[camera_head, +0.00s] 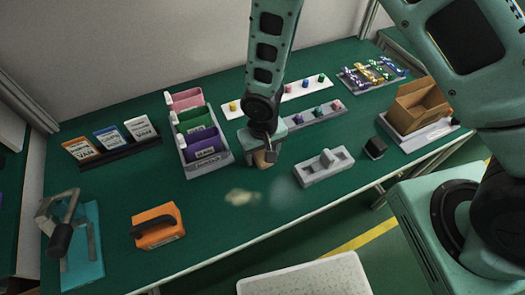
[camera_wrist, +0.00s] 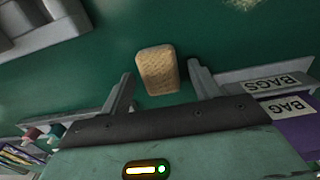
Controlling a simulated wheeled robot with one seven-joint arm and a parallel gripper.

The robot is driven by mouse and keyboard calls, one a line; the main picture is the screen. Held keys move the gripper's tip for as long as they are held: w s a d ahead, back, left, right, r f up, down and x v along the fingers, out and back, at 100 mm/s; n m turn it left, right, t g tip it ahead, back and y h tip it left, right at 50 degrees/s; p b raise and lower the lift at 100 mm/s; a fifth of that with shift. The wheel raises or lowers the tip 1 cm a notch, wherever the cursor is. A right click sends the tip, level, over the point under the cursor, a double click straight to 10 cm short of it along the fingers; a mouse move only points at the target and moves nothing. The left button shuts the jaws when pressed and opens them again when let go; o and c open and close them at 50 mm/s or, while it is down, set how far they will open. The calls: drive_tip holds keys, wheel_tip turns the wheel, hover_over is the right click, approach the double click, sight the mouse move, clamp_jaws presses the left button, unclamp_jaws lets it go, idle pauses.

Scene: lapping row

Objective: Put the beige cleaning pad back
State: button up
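The beige cleaning pad (camera_wrist: 158,72) is a small rounded, speckled block on the green table. In the wrist view it lies between and slightly ahead of my gripper's two fingers (camera_wrist: 161,88), with a gap on each side. In the head view my gripper (camera_head: 264,150) points down over the table and the pad (camera_head: 262,161) shows only partly beneath it. My gripper is open and empty. A pale, dusty smudge (camera_head: 240,197) is on the table in front of the pad.
A bag organizer (camera_head: 225,162) stands close left of my gripper. A grey tray (camera_head: 335,174) and black cube (camera_head: 375,148) are to the right, a cardboard box (camera_head: 420,105) beyond. Low racks lie behind.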

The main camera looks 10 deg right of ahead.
drive_tip(key=shift+r, duration=0.1)
wheel_tip(320, 180, up, 12)
drive_tip(key=b, duration=0.1)
drive_tip(key=s+d+r+n, duration=0.2)
drive_tip(key=s+r, duration=0.5)
drive_tip(key=s, duration=0.1)
drive_tip(key=s+d+r+n, duration=0.3)
drive_tip(key=s+r, duration=0.4)
drive_tip(key=shift+s+y, duration=0.3)
drive_tip(key=shift+s, duration=0.05)
drive_tip(key=shift+r+n, duration=0.1)
drive_tip(key=shift+n, duration=0.2)
idle(0.4)
